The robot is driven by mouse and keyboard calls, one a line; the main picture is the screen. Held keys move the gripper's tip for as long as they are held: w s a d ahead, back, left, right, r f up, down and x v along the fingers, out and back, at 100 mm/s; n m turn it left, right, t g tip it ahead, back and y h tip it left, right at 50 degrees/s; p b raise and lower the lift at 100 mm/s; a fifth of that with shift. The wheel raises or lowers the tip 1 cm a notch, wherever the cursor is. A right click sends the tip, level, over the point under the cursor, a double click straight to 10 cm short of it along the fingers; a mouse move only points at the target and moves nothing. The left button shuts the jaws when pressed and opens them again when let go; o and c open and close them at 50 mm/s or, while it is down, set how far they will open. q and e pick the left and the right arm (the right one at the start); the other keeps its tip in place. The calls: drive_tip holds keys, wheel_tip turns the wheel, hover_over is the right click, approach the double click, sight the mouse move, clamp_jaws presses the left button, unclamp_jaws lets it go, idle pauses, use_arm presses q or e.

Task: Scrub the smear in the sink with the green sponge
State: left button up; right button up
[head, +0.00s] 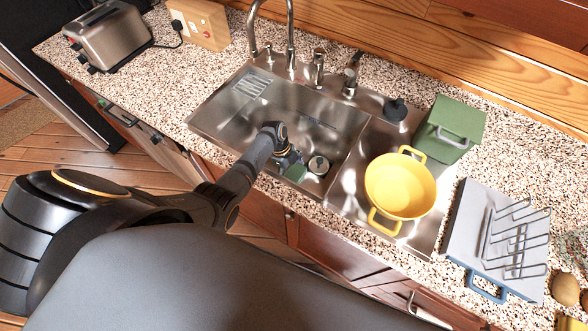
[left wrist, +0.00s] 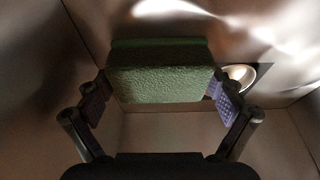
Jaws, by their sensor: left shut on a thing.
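My left gripper (head: 289,158) reaches down into the steel sink (head: 215,115). It is shut on the green sponge (head: 296,173), near the sink's front wall. In the left wrist view the sponge (left wrist: 160,75) sits between the two purple-padded fingers of the gripper (left wrist: 160,96). I cannot tell whether the sponge touches the sink floor. I cannot make out the smear; my arm and the sponge hide part of the sink floor. My right gripper is not in view.
The drain (head: 318,165) is just right of the sponge. A tap (head: 290,45) stands behind the sink. A yellow pot (head: 400,187) is on the drainboard to the right, with a green box (head: 450,128) and a dish rack (head: 500,235) beyond. A toaster (head: 110,38) stands far left.

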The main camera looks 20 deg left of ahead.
use_arm(q)
drive_tip(key=shift+s+a+p, duration=0.15)
drive_tip(key=shift+s+p, duration=0.8)
drive_tip(key=shift+s, duration=0.05)
drive_tip(key=shift+s+f, duration=0.1)
drive_tip(key=shift+f, duration=0.3)
drive_tip(key=shift+w+r+b, duration=0.1)
drive_tip(key=shift+w+b, duration=0.35)
drive_tip(key=shift+b, duration=0.2)
drive_tip(key=shift+w+r, duration=0.3)
drive_tip(key=shift+w+f+b, duration=0.1)
drive_tip(key=shift+w+b, duration=0.6)
drive_tip(key=shift+w, duration=0.2)
drive_tip(key=shift+w+d, duration=0.2)
drive_tip(key=shift+w, duration=0.25)
wheel_tip(320, 180, up, 23)
drive_tip(key=p, duration=0.9)
drive_tip(key=shift+f+p, duration=0.2)
drive_tip(key=shift+p, duration=0.1)
